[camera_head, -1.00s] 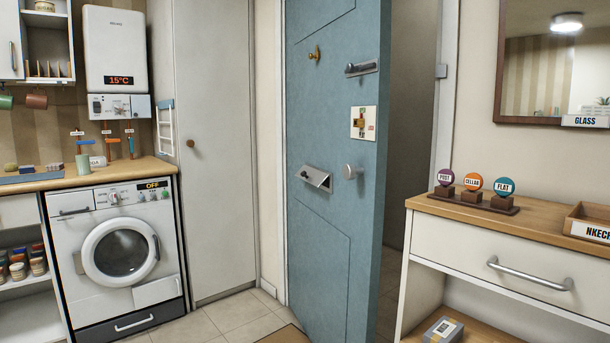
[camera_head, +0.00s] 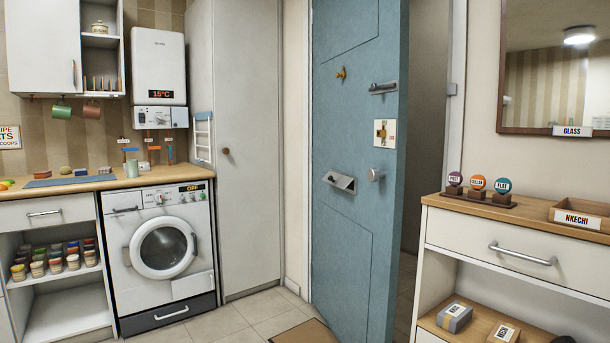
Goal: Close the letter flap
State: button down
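The letter flap (camera_head: 340,181) is a small silver plate on the blue door (camera_head: 343,240), at about mid-height. It is tilted outward from the door, so it stands open. A small dark knob or catch shows at its left end. The door stands ajar, with a dark gap at its right side. My gripper is not in view.
A round knob (camera_head: 375,175) and a bolt (camera_head: 383,88) are also on the door. A console table (camera_head: 440,207) with three round signs stands at the right. A washing machine (camera_head: 160,250) and tall cupboard (camera_head: 247,150) stand left.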

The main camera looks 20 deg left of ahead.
aim_at(341, 181)
jog(key=u, duration=0.95)
jog(key=i, duration=0.8)
jog(key=u, duration=1.1)
jog(key=i, duration=1.5)
jog(key=z, duration=0.7)
jog(key=i, duration=1)
jog(key=z, duration=1.2)
jog(key=i, duration=0.2)
jog(key=z, duration=0.2)
